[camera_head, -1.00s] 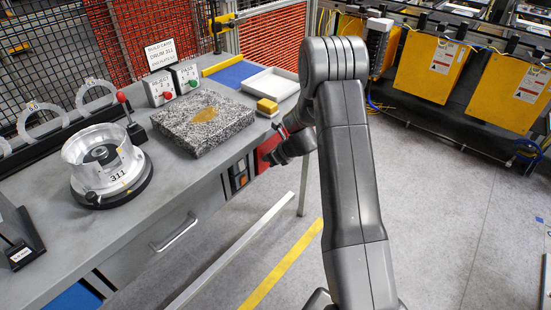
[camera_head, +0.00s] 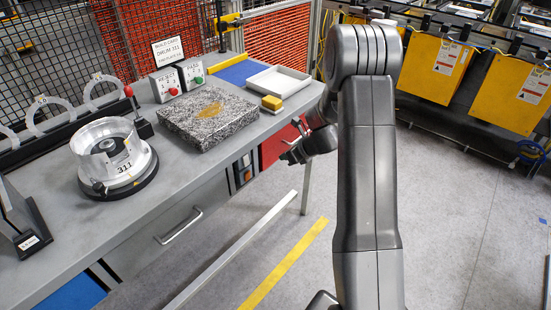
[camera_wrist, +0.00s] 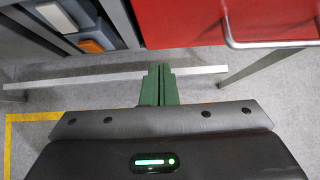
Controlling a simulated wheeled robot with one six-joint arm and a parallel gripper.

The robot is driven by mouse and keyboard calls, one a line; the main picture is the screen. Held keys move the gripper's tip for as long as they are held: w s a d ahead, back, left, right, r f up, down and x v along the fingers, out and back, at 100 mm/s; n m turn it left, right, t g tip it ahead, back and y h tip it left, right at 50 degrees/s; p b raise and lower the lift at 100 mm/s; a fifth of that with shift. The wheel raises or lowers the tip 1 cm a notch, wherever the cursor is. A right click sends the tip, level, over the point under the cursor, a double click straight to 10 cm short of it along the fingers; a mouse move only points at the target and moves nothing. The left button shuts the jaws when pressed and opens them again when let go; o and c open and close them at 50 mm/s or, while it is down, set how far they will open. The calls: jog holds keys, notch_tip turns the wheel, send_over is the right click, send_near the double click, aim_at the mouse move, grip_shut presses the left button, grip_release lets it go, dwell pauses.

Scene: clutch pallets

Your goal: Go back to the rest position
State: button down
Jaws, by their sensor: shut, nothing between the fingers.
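My gripper (camera_head: 291,150) is off the front edge of the grey workbench, near the red panel below the top. In the wrist view its green fingers (camera_wrist: 159,85) are pressed together with nothing between them. Beyond them are the grey floor and a pale metal rail. My arm is folded, with its upper links standing at the right of the bench in the head view.
On the workbench (camera_head: 110,218) stand a metal drum (camera_head: 112,152) marked 311, a granite block (camera_head: 208,118), a white tray (camera_head: 279,83), a yellow sponge-like block (camera_head: 271,103) and two button boxes.

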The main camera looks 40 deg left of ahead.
jog(key=v, duration=0.6)
jog(key=shift+d+r, duration=0.2)
jog(key=shift+d, duration=0.2)
jog(key=shift+w+a+f, duration=0.1)
jog(key=p, duration=0.1)
send_near(267, 155)
jog(key=x, duration=0.5)
jog(key=shift+w+f, duration=0.1)
jog(key=shift+f, duration=0.45)
jog(key=shift+w+a, duration=0.1)
jog(key=shift+a, duration=0.35)
